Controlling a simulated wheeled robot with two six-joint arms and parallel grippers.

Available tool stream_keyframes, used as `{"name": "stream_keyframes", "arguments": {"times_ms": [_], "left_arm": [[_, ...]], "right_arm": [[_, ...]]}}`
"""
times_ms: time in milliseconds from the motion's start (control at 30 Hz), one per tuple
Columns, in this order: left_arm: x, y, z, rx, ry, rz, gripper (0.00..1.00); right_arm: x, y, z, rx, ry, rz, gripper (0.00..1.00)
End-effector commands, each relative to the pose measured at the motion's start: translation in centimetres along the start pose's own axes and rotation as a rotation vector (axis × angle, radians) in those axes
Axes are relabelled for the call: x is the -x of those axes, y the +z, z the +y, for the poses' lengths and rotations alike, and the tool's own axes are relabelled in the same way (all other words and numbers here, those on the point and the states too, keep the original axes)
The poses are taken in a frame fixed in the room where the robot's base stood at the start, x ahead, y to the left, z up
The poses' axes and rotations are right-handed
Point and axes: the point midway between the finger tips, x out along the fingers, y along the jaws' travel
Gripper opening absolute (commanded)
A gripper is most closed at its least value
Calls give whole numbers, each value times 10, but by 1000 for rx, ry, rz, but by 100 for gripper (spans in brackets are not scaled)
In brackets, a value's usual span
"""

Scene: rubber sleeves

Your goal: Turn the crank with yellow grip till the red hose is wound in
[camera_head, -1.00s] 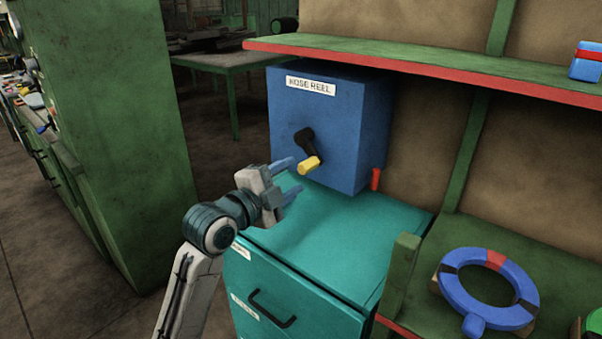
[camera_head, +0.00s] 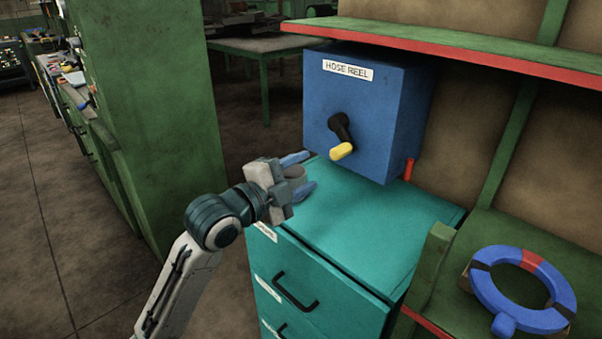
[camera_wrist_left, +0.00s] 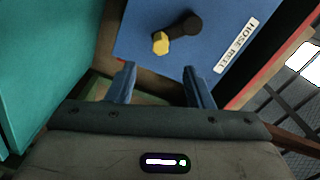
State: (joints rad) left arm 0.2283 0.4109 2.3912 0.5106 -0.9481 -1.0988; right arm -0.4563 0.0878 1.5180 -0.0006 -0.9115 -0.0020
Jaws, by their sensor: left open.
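The blue hose reel box (camera_head: 385,105) is mounted above the teal cabinet. On its front is a black crank (camera_head: 341,125) whose yellow grip (camera_head: 341,151) points outward, at the low end of the crank arm. A short red hose end (camera_head: 409,169) sticks out at the box's lower right. My left gripper (camera_head: 304,173) is open and empty, a little left of and below the yellow grip, not touching it. In the left wrist view the yellow grip (camera_wrist_left: 161,43) lies beyond the two open fingers (camera_wrist_left: 160,88). My right gripper is not in view.
The teal cabinet top (camera_head: 375,215) below the box is clear. A green shelf with a red edge (camera_head: 450,61) runs above the box. A blue ring with red and black bands (camera_head: 480,290) lies at the lower right. A tall green cabinet (camera_head: 150,110) stands at the left.

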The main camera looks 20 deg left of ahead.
Motion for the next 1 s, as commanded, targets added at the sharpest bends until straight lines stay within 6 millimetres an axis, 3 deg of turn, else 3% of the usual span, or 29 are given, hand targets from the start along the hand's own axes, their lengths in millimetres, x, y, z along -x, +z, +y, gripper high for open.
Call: {"name": "stream_keyframes", "arguments": {"times_ms": [367,533,767,1000], "left_arm": [[0,0,-1,5,0,0,47],[-3,-4,-8,146,8,6,47],[-6,-6,-15,643,21,10,47],[-1,-4,-10,1094,10,-1,47]], "right_arm": [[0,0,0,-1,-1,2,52],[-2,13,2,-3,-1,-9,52],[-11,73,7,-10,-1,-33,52],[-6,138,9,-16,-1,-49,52]]}}
